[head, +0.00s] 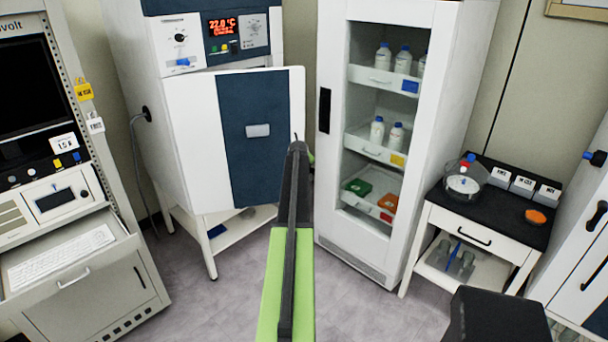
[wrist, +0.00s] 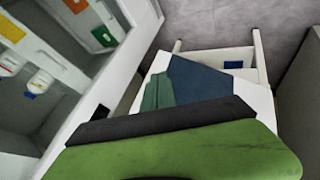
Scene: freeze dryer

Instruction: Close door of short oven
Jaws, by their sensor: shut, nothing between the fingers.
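The short oven (head: 120,60) stands at the back left with a display reading 22.0 °C. Its door (head: 185,140) is white with a dark blue panel and a small light handle (head: 258,130). The door looks ajar, with its right edge standing out past the oven body. My gripper (head: 297,146) is shut and empty, by the lower right edge of the door in the head view. I cannot tell whether it touches the door. The door's white and blue face (wrist: 205,82) also shows beyond my gripper (wrist: 158,90) in the wrist view.
A tall glass-fronted cabinet (head: 420,200) with bottles stands close on the right. A small black-topped table (head: 485,215) is farther right. An instrument rack with a keyboard drawer (head: 80,270) is at left. The floor (head: 200,310) in front is clear.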

